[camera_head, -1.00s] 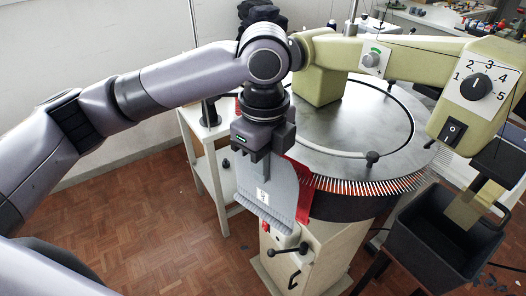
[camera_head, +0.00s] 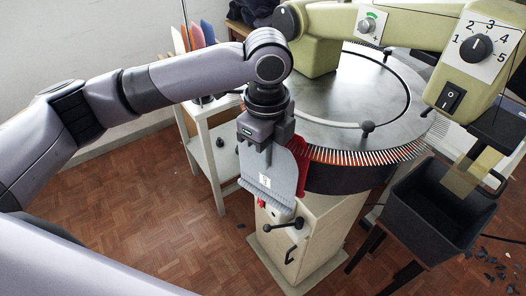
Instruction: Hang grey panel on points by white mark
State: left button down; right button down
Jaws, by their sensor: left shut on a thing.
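My left gripper (camera_head: 267,152) points down and is shut on the grey panel (camera_head: 281,181). The panel hangs below the jaws, with a white label on it and a comb-like lower edge. It is at the near left rim of the round machine. A red piece (camera_head: 301,160) shows right behind and beside the panel. The ring of points (camera_head: 365,157) runs along the near rim of the round plate, pale tips over an orange-red band. I cannot tell whether the panel touches the points. The white mark cannot be made out. My right gripper is not in view.
The round metal plate (camera_head: 345,105) carries a curved dark rail. A green arm with a dial (camera_head: 477,47) and switch reaches over it. A black bin (camera_head: 440,215) stands at the right, with dark scraps on the floor. A white side table (camera_head: 205,150) holds coloured panels.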

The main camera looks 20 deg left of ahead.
pick_arm(q)
jog(key=shift+w+d+p, duration=0.35)
jog(key=shift+w+p, duration=0.1)
jog(key=shift+w, duration=0.4)
dwell(0.4)
jog(key=c, duration=1.3)
grip_release()
jog(key=shift+o, duration=0.9)
jog(key=shift+s+a+r, duration=0.1)
jog(key=shift+r, duration=0.1)
